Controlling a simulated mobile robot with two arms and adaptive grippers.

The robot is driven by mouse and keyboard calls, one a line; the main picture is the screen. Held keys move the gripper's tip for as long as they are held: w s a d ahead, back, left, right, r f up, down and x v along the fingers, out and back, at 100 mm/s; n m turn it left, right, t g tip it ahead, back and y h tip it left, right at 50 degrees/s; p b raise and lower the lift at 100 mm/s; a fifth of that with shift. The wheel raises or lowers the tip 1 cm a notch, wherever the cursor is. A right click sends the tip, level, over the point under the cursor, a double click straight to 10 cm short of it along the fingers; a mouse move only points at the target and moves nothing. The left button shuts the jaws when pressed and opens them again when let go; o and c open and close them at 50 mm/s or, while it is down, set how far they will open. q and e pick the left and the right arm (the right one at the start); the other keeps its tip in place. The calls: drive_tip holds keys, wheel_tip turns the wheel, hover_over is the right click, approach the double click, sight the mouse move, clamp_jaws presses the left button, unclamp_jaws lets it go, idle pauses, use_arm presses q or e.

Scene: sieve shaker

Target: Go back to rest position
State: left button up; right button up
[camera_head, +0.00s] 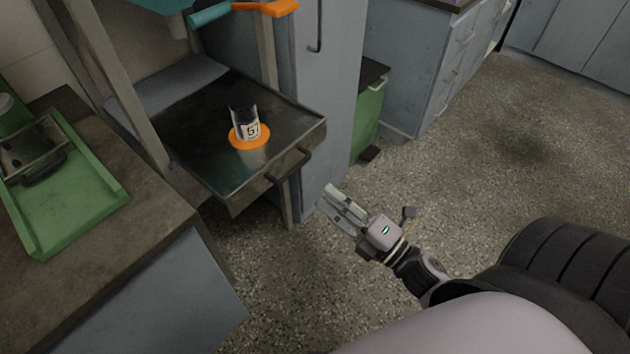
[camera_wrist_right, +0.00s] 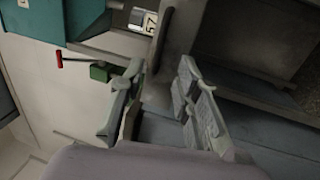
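My right gripper (camera_head: 343,207) is to the right of and in front of a pulled-out dark drawer tray (camera_head: 212,167), apart from its handle, with the floor behind it. In the right wrist view the two fingers of this gripper (camera_wrist_right: 160,105) stand apart with nothing between them. A labelled cup (camera_head: 243,121) stands upright on an orange disc (camera_head: 250,143) on the tray. The cup's label also shows at the top of the right wrist view (camera_wrist_right: 150,21). My left gripper is in neither view.
A counter (camera_head: 160,215) with a green tray (camera_head: 70,205) stands at the left. Grey cabinets (camera_head: 405,70) line the back. A green cabinet (camera_head: 368,120) stands behind the drawer tray. The speckled floor (camera_head: 490,150) is free at the right.

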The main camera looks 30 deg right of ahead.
drive_tip(key=shift+v, duration=0.75)
drive_tip(key=w+d+f+m+g+h, duration=0.15)
drive_tip(key=f+m+g+h, duration=0.35)
drive_tip(key=f, duration=0.6)
drive_tip(key=d+f+m+g+h, duration=0.1)
drive_tip(key=d+f+m+h, duration=0.1)
drive_tip(key=f+m, duration=0.7)
drive_tip(key=s+a+f+m+g, duration=0.2)
drive_tip(key=s+f+g, duration=0.25)
drive_tip(key=f, duration=0.75)
drive_tip(key=s+a+f+m+g, duration=0.3)
drive_tip(key=s+a+f+g, duration=0.25)
drive_tip(key=s+f, duration=0.5)
use_arm(q)
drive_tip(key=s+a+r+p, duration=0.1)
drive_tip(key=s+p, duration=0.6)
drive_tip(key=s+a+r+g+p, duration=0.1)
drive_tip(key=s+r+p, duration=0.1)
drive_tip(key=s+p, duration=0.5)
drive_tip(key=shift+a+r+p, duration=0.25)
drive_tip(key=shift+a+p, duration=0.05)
drive_tip(key=shift+p, duration=0.05)
use_arm(e)
drive_tip(key=s+d+r+g, duration=0.1)
drive_tip(key=s+r, duration=0.1)
drive_tip(key=s, duration=0.6)
drive_tip(key=s+d+r+g, duration=0.1)
drive_tip(key=s, duration=0.7)
drive_tip(key=shift+d+r+m, duration=0.3)
drive_tip(key=shift+d+r, duration=0.1)
